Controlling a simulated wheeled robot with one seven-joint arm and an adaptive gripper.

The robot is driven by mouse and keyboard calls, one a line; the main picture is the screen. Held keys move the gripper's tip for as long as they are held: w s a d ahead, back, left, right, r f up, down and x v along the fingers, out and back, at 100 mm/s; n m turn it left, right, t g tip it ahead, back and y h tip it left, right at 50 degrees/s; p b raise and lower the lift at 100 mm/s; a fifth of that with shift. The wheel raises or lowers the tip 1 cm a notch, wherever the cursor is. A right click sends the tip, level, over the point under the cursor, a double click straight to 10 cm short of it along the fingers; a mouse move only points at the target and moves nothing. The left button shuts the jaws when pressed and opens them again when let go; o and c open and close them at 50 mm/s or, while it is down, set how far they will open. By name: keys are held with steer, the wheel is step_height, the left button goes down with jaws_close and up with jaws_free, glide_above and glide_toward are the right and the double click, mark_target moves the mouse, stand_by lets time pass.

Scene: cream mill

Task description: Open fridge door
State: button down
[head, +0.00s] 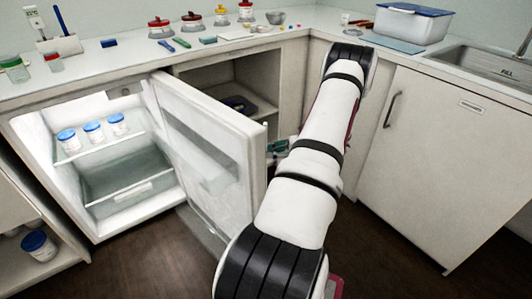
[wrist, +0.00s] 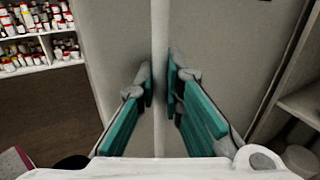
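The fridge (head: 70,205) stands under the counter at left in the head view, its lit inside showing. Its white door (head: 215,150) is hinged on the right and stands swung well open. In the wrist view the door's narrow edge (wrist: 160,35) runs upright between my fingers. My gripper (wrist: 160,82) has one teal-padded finger on each side of that edge, and the tips look pressed close to both faces. In the head view my gripper (head: 277,148) is at the door's free edge, partly hidden by the door and my arm.
Blue-lidded jars (head: 92,132) stand on a fridge shelf. An open cupboard (head: 235,85) is behind the door. A closed cabinet (head: 430,150) with a bar handle is at right. Dark floor (head: 150,265) lies clear in front. Shelves of bottles (wrist: 35,35) show in the wrist view.

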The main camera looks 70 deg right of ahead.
steer(key=c, duration=1.7)
jaws_free()
steer(key=v, duration=1.2)
steer(key=shift+f, duration=0.1)
